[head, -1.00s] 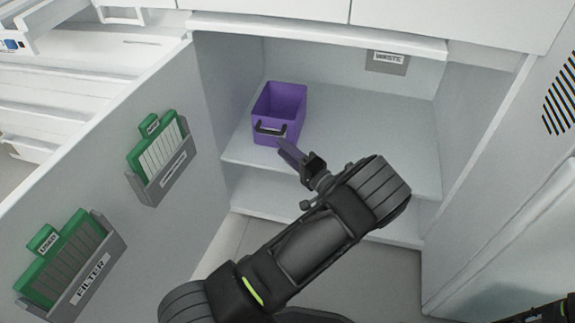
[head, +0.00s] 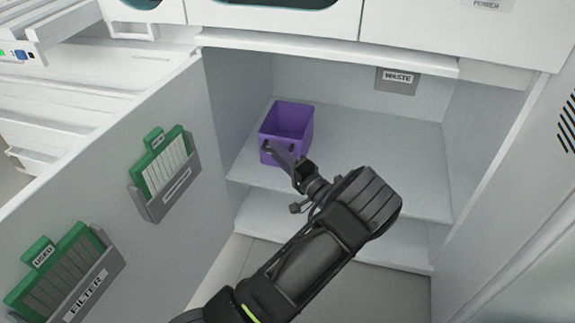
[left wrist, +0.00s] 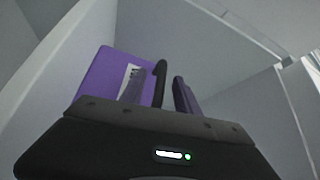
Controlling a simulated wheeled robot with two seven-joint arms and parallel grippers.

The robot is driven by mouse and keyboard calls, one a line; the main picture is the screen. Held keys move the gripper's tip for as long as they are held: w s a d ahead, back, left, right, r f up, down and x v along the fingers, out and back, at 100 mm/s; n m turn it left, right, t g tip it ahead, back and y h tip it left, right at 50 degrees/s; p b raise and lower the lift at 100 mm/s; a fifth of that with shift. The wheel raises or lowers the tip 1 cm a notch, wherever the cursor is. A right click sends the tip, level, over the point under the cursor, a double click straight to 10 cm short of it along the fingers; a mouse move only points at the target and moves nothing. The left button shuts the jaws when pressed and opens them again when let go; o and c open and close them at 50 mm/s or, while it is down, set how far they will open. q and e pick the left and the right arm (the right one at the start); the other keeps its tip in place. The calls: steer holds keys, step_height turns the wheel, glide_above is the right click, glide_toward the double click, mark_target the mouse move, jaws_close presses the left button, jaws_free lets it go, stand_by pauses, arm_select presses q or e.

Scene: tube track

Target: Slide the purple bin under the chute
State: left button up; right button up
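The purple bin (head: 300,142) stands upright on the upper shelf (head: 385,155) of the open cabinet, towards the left side, with its open top up. Its front faces me. My left gripper (head: 275,149) is at the bin's front and covers most of the handle in the head view. In the left wrist view, the bin (left wrist: 98,72) is on the left. Its black handle (left wrist: 160,80) shows between the two parted fingers of my left gripper (left wrist: 158,92), with a gap to the right finger. No chute can be made out. My right gripper is not in view.
A WASTE label (head: 397,79) is on the cabinet's back wall. The shelf right of the bin is clear. A white panel (head: 110,170) on the left carries grey holders with green-topped filters. A lower shelf (head: 330,225) lies beneath.

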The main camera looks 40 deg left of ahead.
arm_select(q)
steer(key=shift+w+a+r, duration=0.1)
steer(key=shift+w+a, duration=0.05)
steer(key=shift+a, duration=0.45)
jaws_close()
stand_by(0.6)
